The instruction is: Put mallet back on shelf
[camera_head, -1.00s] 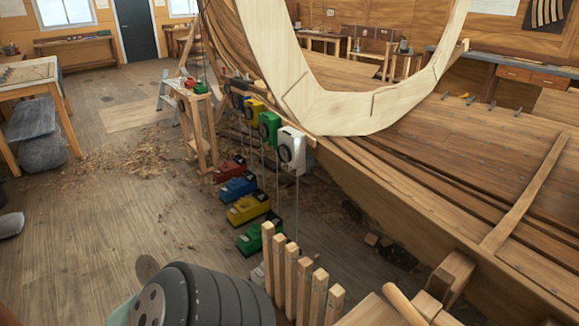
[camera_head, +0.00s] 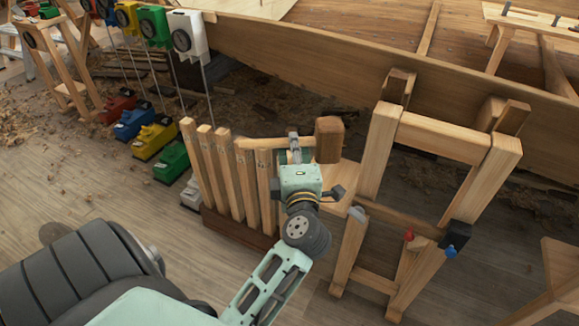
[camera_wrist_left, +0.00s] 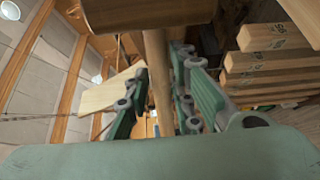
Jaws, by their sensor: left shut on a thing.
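The mallet has a brown block head (camera_head: 329,139) and a pale wooden handle. My left gripper (camera_head: 296,152) is shut on the handle, left of the head, and holds the mallet in front of the upright posts. In the left wrist view the handle (camera_wrist_left: 158,80) passes between the two green fingers, with the head (camera_wrist_left: 150,14) at the top. A pale flat board (camera_head: 345,180) shows just behind and below the mallet head; I cannot tell whether this is the shelf. My right gripper is not in view.
Several upright wooden posts (camera_head: 222,170) stand in a row left of the gripper. A wooden frame (camera_head: 440,137) with small coloured knobs stands to the right. The hull planking (camera_head: 300,50) runs behind. Coloured boxes (camera_head: 152,139) lie on the floor at left.

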